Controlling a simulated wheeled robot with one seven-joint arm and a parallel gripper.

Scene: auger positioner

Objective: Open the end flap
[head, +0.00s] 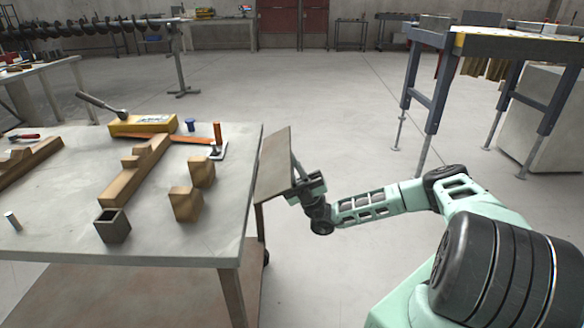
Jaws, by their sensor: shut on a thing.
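The end flap (273,165) is a grey-brown panel at the right end of the workbench (60,232). It stands at a slant beside the bench top, with its upper edge near the height of the top. My gripper (294,186) reaches in from the right and is shut on the flap's right edge. The fingertips are small and partly hidden against the panel. Any hinge or support under the flap is hidden.
Wooden blocks (186,204), a long wooden piece (135,172), a dark square cup (112,226), a yellow box (143,124) with a hammer and other tools lie on the bench. Floor right of the flap is open. A tall blue-legged table (500,45) stands back right.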

